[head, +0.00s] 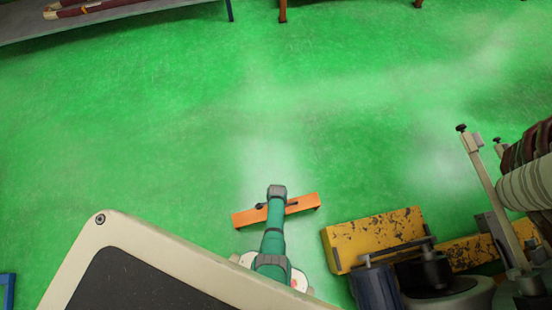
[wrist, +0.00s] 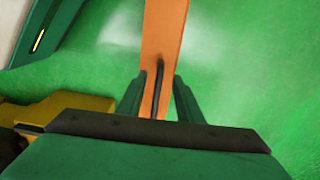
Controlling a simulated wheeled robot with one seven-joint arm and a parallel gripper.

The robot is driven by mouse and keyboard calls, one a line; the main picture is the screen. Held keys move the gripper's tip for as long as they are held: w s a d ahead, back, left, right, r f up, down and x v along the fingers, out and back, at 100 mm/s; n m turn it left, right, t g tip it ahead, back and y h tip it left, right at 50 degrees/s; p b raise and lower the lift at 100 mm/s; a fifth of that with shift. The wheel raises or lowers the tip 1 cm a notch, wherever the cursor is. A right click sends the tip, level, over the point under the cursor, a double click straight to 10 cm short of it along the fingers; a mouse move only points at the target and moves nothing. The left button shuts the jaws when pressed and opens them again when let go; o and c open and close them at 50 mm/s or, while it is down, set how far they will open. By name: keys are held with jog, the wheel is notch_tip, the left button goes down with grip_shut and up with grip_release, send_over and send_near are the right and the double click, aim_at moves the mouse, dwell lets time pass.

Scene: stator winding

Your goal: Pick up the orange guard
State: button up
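The orange guard (head: 304,203) is a long narrow bar with a dark handle on it, low over the green floor in the head view. My green arm crosses above its middle and hides part of it; I cannot make out the fingers there. In the wrist view the guard (wrist: 164,40) runs away from me, with its dark handle (wrist: 160,75) upright in the picture. My gripper (wrist: 158,88) is open, one green finger on each side of the handle and bar. A gap shows on both sides, and I see no contact.
A worn yellow block (head: 375,238) stands right of the guard, with dark machinery beside it. A post (head: 490,190) and a large coil (head: 528,180) are at the far right. The green floor beyond the guard is clear up to a bench (head: 130,18) at the back.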

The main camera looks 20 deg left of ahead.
jog(key=shift+f, duration=0.9)
jog(key=shift+c, duration=0.4)
grip_shut()
jog(key=shift+r, duration=0.1)
